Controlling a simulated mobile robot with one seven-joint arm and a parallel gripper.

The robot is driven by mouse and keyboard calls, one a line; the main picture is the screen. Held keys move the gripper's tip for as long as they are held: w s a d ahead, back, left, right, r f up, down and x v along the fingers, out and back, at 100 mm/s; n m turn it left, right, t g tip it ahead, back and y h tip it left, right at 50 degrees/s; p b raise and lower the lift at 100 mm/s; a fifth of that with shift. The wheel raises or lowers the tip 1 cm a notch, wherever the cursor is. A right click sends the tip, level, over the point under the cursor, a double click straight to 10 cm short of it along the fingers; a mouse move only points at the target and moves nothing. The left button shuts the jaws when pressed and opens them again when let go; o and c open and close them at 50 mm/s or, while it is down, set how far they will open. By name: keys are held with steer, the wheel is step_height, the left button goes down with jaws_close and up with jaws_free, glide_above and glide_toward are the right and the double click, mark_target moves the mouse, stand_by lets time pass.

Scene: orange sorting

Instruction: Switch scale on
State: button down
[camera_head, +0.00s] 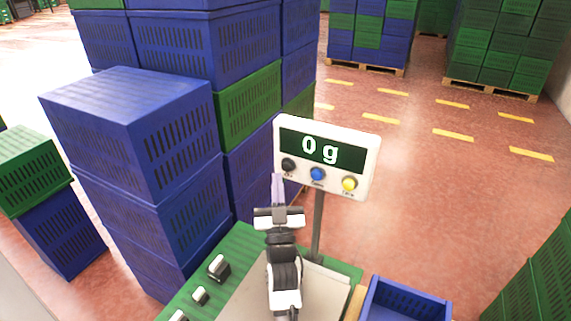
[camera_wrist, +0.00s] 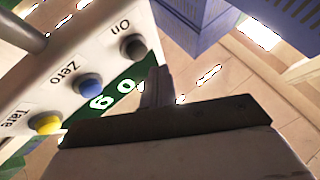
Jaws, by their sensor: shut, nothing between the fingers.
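The scale's display panel (camera_head: 322,148) stands on a grey pole and is lit, reading "0 g". Below the readout are the dark On button (camera_head: 288,164), the blue Zero button (camera_head: 317,174) and the yellow Tare button (camera_head: 349,184). In the wrist view the On button (camera_wrist: 132,46) is nearest my fingers, with Zero (camera_wrist: 90,85) and Tare (camera_wrist: 46,122) farther left. My gripper (camera_head: 278,187) is shut and empty, its fingertips just below and left of the On button. In the wrist view the fingertips (camera_wrist: 158,80) appear apart from the button; exact depth is unclear.
The scale's pale weighing plate (camera_head: 333,288) lies below my arm. A blue open crate (camera_head: 425,304) is at the lower right. Stacked blue crates (camera_head: 150,130) stand close on the left, with green crates (camera_head: 545,285) at right. The floor beyond the panel is open.

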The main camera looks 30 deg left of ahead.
steer(key=shift+s+d+p, duration=0.1)
steer(key=shift+s+p, duration=1)
steer(key=shift+s, duration=0.85)
